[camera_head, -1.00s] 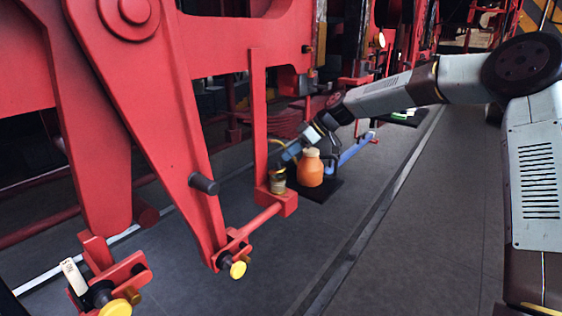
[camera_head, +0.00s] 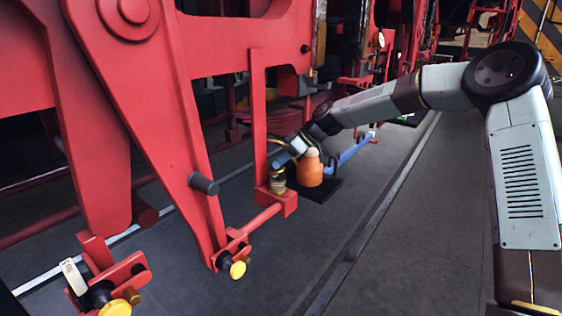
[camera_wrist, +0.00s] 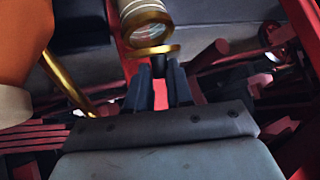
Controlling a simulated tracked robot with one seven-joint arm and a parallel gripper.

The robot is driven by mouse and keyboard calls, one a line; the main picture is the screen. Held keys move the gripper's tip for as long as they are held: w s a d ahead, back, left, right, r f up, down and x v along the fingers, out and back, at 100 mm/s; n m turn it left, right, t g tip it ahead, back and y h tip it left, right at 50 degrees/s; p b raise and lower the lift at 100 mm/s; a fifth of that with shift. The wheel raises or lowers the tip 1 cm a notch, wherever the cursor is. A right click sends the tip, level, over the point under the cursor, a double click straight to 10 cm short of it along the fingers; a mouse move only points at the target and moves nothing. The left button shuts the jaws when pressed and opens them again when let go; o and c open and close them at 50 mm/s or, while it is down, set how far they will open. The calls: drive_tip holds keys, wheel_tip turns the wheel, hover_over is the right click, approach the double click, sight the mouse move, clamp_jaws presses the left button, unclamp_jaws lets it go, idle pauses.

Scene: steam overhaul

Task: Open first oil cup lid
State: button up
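The oil cup (camera_head: 277,182) stands on a red bracket at the foot of a vertical red bar. In the wrist view its pale body (camera_wrist: 142,10) is at the top, with a brass rim. A thin brass disc, which looks like its lid (camera_wrist: 155,51), shows just below that rim, with a gap between; how it joins the cup is not clear. My gripper (camera_wrist: 158,70) has its dark fingers apart, with the tips right at the near edge of the disc. I cannot tell whether they touch it. In the head view my gripper (camera_head: 278,163) is just above the cup.
Red rods and links lie left. The floor at right is clear.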

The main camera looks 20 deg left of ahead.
clamp_jaws()
drive_tip(key=shift+a+r, duration=0.1)
drive_tip(key=shift+w+a+r+h, duration=0.15)
drive_tip(key=shift+a+r+h, duration=0.15)
drive_tip(key=shift+h, duration=0.4)
drive_tip(key=shift+w+a+r+m+g+h, duration=0.1)
drive_tip(key=shift+w+a+m+g+h, duration=0.2)
drive_tip(key=shift+h, duration=0.4)
drive_tip(key=shift+w+a+r+m+g+h, duration=0.1)
drive_tip(key=shift+a+m+g+h, duration=0.3)
drive_tip(key=shift+h, duration=0.3)
drive_tip(key=shift+o, duration=2.4)
unclamp_jaws()
drive_tip(key=v, duration=1.3)
drive_tip(key=shift+r, duration=0.3)
drive_tip(key=shift+w+d, duration=0.1)
drive_tip(key=shift+d, duration=0.05)
